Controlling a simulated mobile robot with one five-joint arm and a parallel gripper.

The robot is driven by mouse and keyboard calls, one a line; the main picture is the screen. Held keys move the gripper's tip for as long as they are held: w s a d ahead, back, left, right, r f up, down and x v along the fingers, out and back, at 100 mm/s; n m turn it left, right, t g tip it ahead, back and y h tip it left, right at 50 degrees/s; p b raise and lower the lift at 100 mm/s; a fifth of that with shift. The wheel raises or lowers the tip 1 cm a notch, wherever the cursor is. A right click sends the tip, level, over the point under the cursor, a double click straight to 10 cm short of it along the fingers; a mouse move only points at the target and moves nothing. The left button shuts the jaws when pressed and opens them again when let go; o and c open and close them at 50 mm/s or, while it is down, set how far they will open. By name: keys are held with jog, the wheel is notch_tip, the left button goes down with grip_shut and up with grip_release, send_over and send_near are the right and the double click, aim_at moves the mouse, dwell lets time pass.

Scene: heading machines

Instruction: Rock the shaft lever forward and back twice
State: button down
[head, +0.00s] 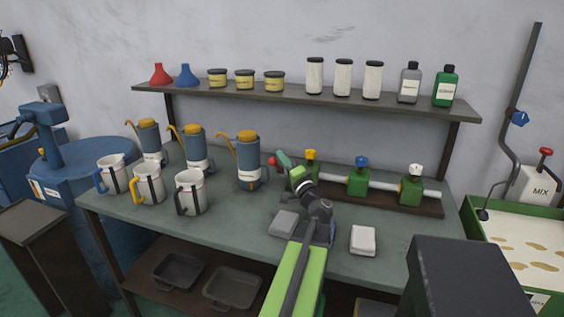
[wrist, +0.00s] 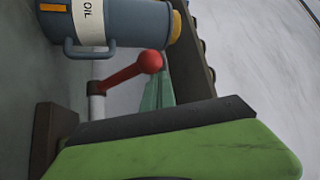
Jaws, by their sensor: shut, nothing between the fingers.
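A red lever with a round red knob (wrist: 151,61) shows in the wrist view, its arm slanting to a pale shaft. In the head view only its red knob (head: 272,161) shows clearly, at the left end of the pale pipe (head: 385,186); my gripper hides much of the rest. My gripper (head: 283,157) is shut and empty, its teal fingers close beside the knob. In the wrist view the fingers (wrist: 160,88) appear just beside and below the knob. I cannot tell whether they touch it.
An oil can (head: 249,166) stands just left of the lever. Green valve blocks (head: 358,184) with coloured knobs sit on the pipe to the right. White mugs (head: 149,184) stand at the left of the bench (head: 235,225). A shelf (head: 300,97) of bottles runs above.

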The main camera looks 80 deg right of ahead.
notch_tip(320, 180, up, 6)
jog(key=p, duration=0.5)
jog(key=s+a+r+p, duration=0.2)
jog(key=s+r+p, duration=0.1)
jog(key=s, duration=0.3)
jog(key=s+a+r+p, duration=0.2)
jog(key=s+p, duration=0.1)
jog(key=s, duration=0.2)
notch_tip(320, 180, down, 16)
jog(key=d+g+y+p, duration=0.2)
jog(key=g+y+p, duration=0.5)
jog(key=g+y, duration=0.15)
jog(key=w+r+n+g+p, duration=0.7)
jog(key=w+r+p, duration=0.95)
jog(key=p, duration=0.35)
jog(key=d+f+b, duration=0.1)
jog(key=f+b, duration=0.2)
jog(key=s+d+f+b, duration=0.1)
jog(key=f+b, duration=0.3)
jog(key=s+d+f+b, duration=0.1)
jog(key=f+b, duration=0.3)
jog(key=shift+d, duration=0.2)
jog(key=shift+r, duration=0.1)
